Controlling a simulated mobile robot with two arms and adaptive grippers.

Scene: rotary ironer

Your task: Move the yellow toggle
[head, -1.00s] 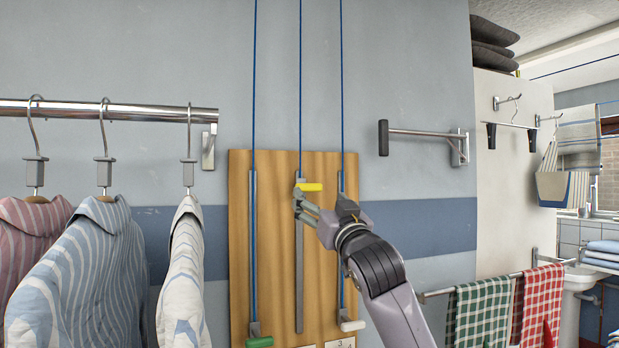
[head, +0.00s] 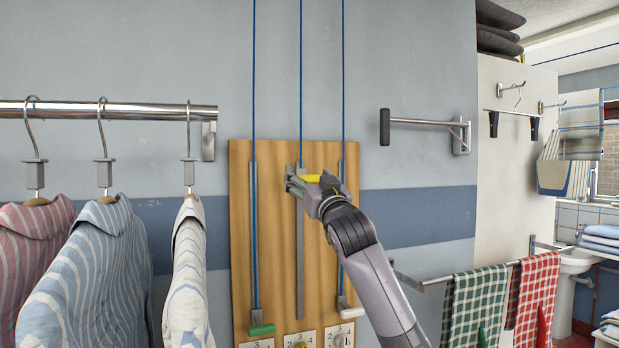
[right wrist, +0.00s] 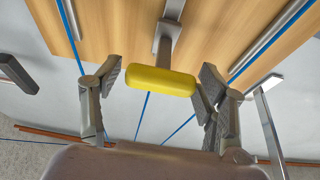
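The yellow toggle (head: 312,179) is a small bar at the top of the middle metal slot (head: 300,250) on a wooden board (head: 275,210). A blue cord runs up from it. My right gripper (head: 303,186) is at the toggle and partly hides it in the head view. In the right wrist view, the yellow toggle (right wrist: 160,81) lies between the two spread fingers. It is close to or touching the right-hand finger, with a gap to the left-hand one. My left gripper is not in view.
A green handle (head: 261,329) and a white handle (head: 351,312) are low on the neighbouring slots. Striped shirts (head: 85,270) hang on a rail at left. A wall bracket (head: 425,123) and a towel rail with checked towels (head: 475,309) are at right.

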